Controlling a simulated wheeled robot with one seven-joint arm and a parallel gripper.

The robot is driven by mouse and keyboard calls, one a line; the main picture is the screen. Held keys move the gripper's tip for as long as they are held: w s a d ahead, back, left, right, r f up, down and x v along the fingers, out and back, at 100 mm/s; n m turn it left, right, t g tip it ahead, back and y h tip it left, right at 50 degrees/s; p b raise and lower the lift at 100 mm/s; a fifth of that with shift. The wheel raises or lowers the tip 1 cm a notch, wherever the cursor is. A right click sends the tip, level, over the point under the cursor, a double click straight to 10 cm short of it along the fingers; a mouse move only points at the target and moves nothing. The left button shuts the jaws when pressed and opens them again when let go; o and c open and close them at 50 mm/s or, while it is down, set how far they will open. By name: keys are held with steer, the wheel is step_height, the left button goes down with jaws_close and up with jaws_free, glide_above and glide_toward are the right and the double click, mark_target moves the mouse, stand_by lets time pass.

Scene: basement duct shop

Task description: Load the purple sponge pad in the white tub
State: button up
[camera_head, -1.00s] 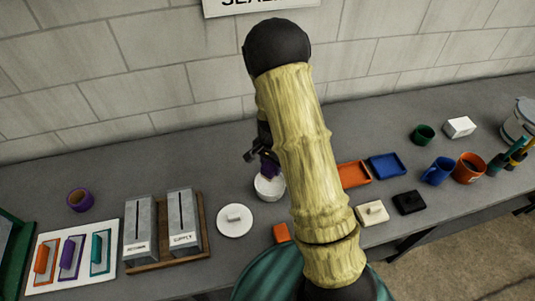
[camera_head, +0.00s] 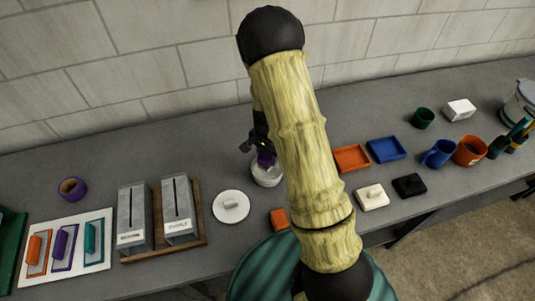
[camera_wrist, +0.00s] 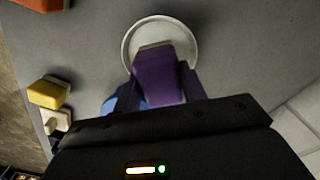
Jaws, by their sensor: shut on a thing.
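The purple sponge pad (camera_wrist: 160,78) is between the fingers of my gripper (camera_wrist: 156,92), which is shut on it. A pale layer shows at the pad's far end. In the head view the pad (camera_head: 266,158) is at the white tub's mouth, below my gripper (camera_head: 262,147). The white tub (camera_head: 268,178) stands on the bench, partly hidden by my arm. In the wrist view the tub's round rim (camera_wrist: 128,42) shows around and behind the pad's end. I cannot tell how deep the pad sits or whether it touches the tub.
A white round lid (camera_head: 231,206) lies left of the tub, and an orange block (camera_head: 280,219) lies in front. Grey slotted boxes (camera_head: 180,212) stand farther left. Orange (camera_head: 351,158) and blue (camera_head: 386,150) trays lie to the right. Bench behind the tub looks clear.

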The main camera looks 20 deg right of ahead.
mark_target(268, 161)
step_height(268, 161, down, 2)
steer(key=shift+b, duration=0.55)
steer(key=shift+w, duration=0.1)
steer(key=shift+d, duration=0.1)
steer(key=shift+f, duration=0.2)
steer(key=shift+s, duration=0.2)
steer(key=shift+f+b, duration=0.35)
steer(key=shift+f, duration=0.05)
stand_by(1.6)
steer(key=shift+r, duration=0.1)
